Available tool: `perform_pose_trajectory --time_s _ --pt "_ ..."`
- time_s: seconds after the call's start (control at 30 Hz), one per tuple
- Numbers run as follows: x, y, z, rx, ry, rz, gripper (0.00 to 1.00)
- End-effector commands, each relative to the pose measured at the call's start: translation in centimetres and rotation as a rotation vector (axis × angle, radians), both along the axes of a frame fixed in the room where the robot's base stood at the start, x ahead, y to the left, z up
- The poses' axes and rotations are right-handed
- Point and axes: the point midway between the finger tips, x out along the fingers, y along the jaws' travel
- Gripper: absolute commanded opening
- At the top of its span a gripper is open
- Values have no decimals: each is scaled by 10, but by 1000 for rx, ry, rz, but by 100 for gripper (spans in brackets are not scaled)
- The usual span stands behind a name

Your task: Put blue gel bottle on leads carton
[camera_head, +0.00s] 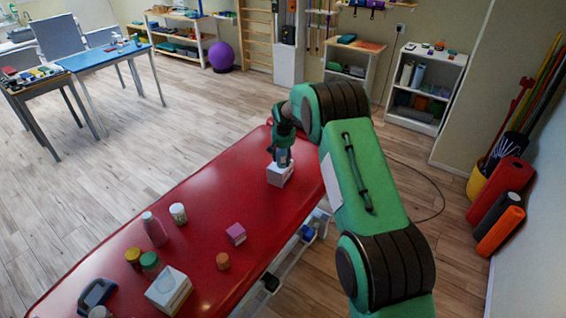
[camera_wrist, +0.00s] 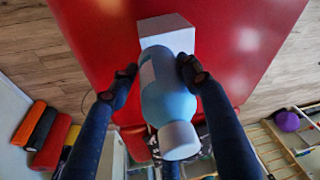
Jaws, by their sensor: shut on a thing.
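The blue gel bottle (camera_wrist: 168,98) has a pale label and a white cap that faces the wrist camera. My gripper (camera_wrist: 158,71) is shut on it, one finger on each side. A white carton (camera_wrist: 166,24), seemingly the leads carton, lies just beyond the bottle's base in the wrist view. In the head view this carton (camera_head: 280,175) sits on the far part of the red table, with my gripper (camera_head: 283,150) and the bottle directly above it. The bottle looks upright. I cannot tell whether its base touches the carton. No print on the carton is readable.
Table surface around the carton is clear.

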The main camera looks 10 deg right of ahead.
Motion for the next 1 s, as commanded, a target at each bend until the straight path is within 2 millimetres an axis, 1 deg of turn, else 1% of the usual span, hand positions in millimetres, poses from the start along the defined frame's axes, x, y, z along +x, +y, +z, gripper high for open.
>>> perform_pose_trajectory --time_s 0.03,0.1,0.2,0.67,0.7,0.77,0.8,1.0 --pt "0 0 -8 0 1 0 12" --pt "0 0 -16 0 1 0 12" --pt "0 0 -23 0 0 0 12" --pt "0 0 -26 0 -1 0 12" --pt "0 0 -27 0 0 0 54" --pt "0 0 -27 0 1 0 66" --pt "0 0 -27 0 1 0 68" --pt "0 0 -27 0 1 0 68"
